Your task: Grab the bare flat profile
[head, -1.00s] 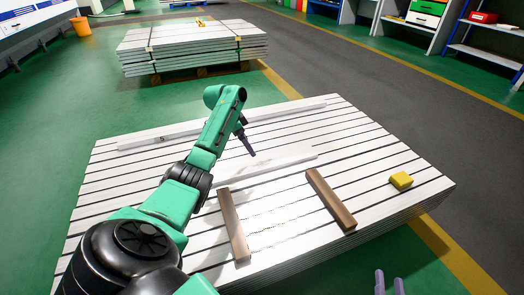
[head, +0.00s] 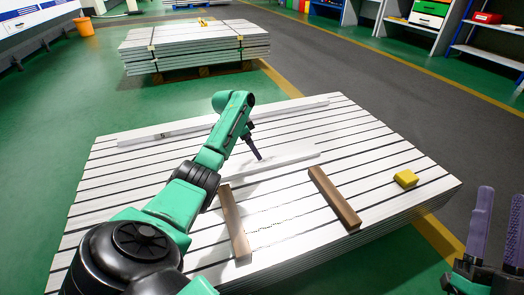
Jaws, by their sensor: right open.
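Two loose white profiles lie on the stack of long white profiles (head: 390,165). The far, longer profile (head: 290,106) has a small dark mark near its left end. The nearer, shorter flat profile (head: 296,157) looks plain, and its left part is partly hidden by my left arm. My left gripper (head: 260,158) points down just over or beside the nearer profile. Its fingers overlap in view, so I cannot tell its opening or whether it touches. My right gripper (head: 502,193) is open and empty, fingers up, at the lower right, beside the stack.
Two brown wooden bars (head: 235,222) and (head: 334,197) lie across the near part of the stack. A yellow block (head: 405,178) sits at its right corner. Another profile stack (head: 195,50) stands behind. Shelves (head: 490,50) line the back right. The grey floor lane is clear.

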